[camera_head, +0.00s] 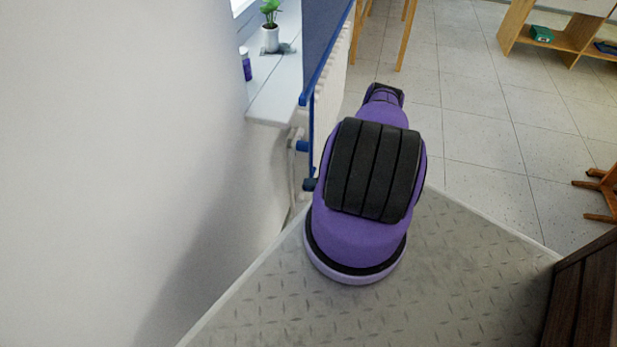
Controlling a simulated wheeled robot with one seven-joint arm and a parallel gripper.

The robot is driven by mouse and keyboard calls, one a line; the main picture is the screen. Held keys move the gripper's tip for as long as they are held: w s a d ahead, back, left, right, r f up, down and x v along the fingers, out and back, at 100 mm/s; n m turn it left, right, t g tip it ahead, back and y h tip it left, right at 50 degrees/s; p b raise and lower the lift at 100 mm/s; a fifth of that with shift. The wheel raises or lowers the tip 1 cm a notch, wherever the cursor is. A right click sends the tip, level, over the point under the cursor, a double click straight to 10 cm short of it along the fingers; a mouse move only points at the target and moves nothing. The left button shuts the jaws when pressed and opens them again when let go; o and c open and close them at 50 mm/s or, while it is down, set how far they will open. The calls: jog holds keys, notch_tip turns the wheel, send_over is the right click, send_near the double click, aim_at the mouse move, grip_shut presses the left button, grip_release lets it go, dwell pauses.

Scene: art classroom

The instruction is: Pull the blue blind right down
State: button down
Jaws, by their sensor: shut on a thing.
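The blue blind (320,28) shows at the top middle as a dark blue sheet, seen steeply from above and almost edge-on. A brighter blue bar (327,62) runs along its lower edge. The blind's upper part is outside the picture. My purple arm (334,226) with black pads fills the middle and reaches away from me, just right of the blind. My gripper is not visible; the arm may hide it, so I cannot see what it holds.
A white sill (271,98) left of the blind holds a potted plant (271,38) and a purple jar (246,66). A white ribbed radiator (332,90) stands below the bar. A shelf (514,25) and a wooden stool (600,190) are at right. Tiled floor (462,110) lies open between.

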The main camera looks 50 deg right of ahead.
jog(key=shift+f, duration=0.7)
jog(key=shift+s, duration=0.1)
jog(key=c, duration=1.1)
grip_release()
jog(key=v, duration=1)
jog(key=shift+s+d, duration=0.15)
jog(key=shift+d, duration=0.15)
jog(key=shift+f, duration=0.1)
